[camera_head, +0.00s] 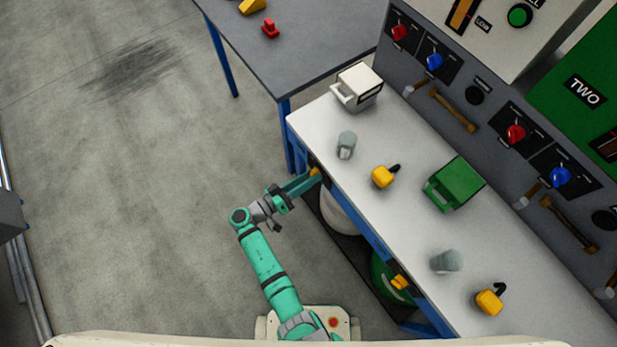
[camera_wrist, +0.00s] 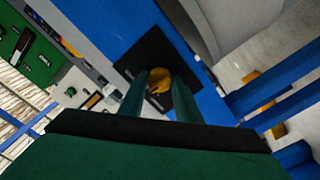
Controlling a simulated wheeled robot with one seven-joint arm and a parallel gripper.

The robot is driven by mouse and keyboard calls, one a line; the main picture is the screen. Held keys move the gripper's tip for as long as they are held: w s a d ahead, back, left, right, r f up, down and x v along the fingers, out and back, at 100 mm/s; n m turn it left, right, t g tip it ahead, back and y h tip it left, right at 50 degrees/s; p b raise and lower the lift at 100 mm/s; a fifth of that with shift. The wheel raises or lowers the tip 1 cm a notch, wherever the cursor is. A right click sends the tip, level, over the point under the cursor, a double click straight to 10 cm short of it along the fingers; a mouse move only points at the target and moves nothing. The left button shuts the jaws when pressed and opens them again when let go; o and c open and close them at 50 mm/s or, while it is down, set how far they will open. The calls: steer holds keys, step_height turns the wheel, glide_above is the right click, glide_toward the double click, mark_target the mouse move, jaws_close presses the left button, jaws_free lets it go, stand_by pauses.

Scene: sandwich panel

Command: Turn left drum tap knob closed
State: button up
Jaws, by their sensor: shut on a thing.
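The left drum tap knob (camera_head: 315,171) is a small yellow piece at the front edge of the bench, above a white drum (camera_head: 340,212). In the wrist view the yellow knob (camera_wrist: 160,77) sits on a black plate (camera_wrist: 143,55) fixed to a blue beam. My gripper (camera_head: 309,177) reaches it from the left. The wrist view shows the two green fingers of my gripper (camera_wrist: 160,86) on either side of the knob, shut on it. The fingers hide part of the knob, and I cannot tell its exact turn angle.
A second yellow knob (camera_head: 400,282) is further along the bench front, by a green drum (camera_head: 384,268). The white bench top (camera_head: 400,215) holds grey cups, yellow items, a white box (camera_head: 358,88) and a green box (camera_head: 455,184). Open floor lies left of my arm.

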steer(key=shift+d+r+n, duration=0.1)
steer(key=shift+n, duration=4.7)
steer(key=o, duration=1.1)
steer(key=shift+c, duration=0.2)
steer(key=v, duration=1.1)
